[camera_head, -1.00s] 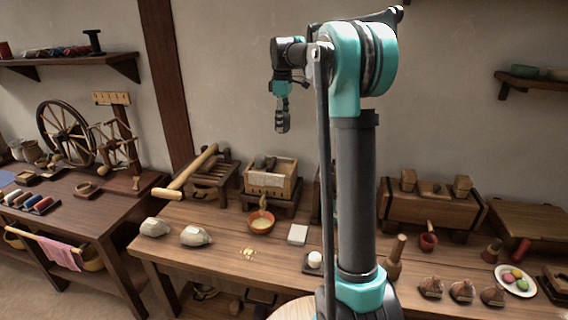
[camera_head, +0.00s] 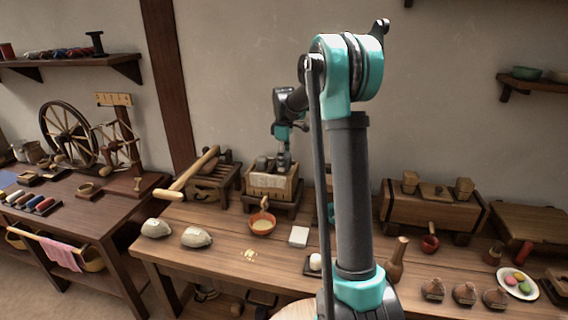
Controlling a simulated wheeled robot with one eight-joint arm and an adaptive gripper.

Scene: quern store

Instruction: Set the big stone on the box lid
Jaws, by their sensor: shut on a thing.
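My gripper (camera_head: 284,160) is low over the right part of a small pale wooden box (camera_head: 268,183) at the back of the long table. Its jaws are shut on a small grey thing, which looks like the big stone, though the fingers hide most of it. Dark grey lumps (camera_head: 262,163) show beside it, at the left of the box top. The box lid is hard to make out behind the box's front wall. I cannot tell whether the held thing touches it.
An orange bowl (camera_head: 263,223) and a white block (camera_head: 299,236) stand in front, with two pale sacks (camera_head: 196,237) further left. A long wooden chest (camera_head: 430,208) stands right of my arm.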

